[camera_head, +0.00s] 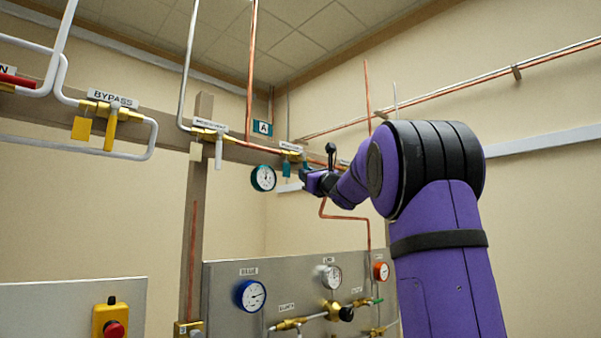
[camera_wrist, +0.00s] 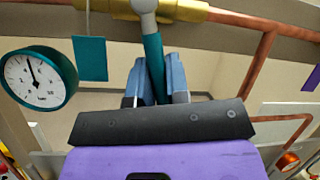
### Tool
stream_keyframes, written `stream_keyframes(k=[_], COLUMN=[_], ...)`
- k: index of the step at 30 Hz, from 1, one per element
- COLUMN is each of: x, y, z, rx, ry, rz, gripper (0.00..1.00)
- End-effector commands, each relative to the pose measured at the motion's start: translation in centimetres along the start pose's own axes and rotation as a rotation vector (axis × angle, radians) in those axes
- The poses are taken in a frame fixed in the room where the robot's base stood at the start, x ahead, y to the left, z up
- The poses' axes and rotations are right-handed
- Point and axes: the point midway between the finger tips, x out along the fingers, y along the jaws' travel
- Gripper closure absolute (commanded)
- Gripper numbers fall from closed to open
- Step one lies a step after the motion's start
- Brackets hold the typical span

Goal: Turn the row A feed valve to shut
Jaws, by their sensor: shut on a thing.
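In the wrist view, a teal lever handle (camera_wrist: 153,52) hangs from a grey hub (camera_wrist: 145,8) on a brass valve body (camera_wrist: 185,10). The valve sits on a copper pipe. The lever points down, crosswise to the pipe and slightly tilted. My gripper (camera_wrist: 157,72) is shut on the lever, with one blue-grey finger on each side. The lever's lower end is hidden between the fingers and the dark palm. In the head view, my gripper (camera_head: 308,181) is at this valve (camera_head: 290,148), just right of the teal A sign (camera_head: 262,128).
A teal tag (camera_wrist: 90,58) hangs left of the lever, beside a teal-rimmed gauge (camera_wrist: 38,79). In the head view, a white-handled valve (camera_head: 218,152) and a yellow-handled bypass valve (camera_head: 110,130) are to the left. A gauge panel (camera_head: 225,290) stands below.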

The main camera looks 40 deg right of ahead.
Motion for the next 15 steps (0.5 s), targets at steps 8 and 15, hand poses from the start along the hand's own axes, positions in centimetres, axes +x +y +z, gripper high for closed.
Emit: stream_keyframes(k=[8,15], x=[-0.11,-0.16], y=[0.3,0.72], z=[-0.1,0.09], rx=[0.169,0.246], ry=[0.037,0.053], rz=[-0.069,-0.101], gripper=[1.0,1.0])
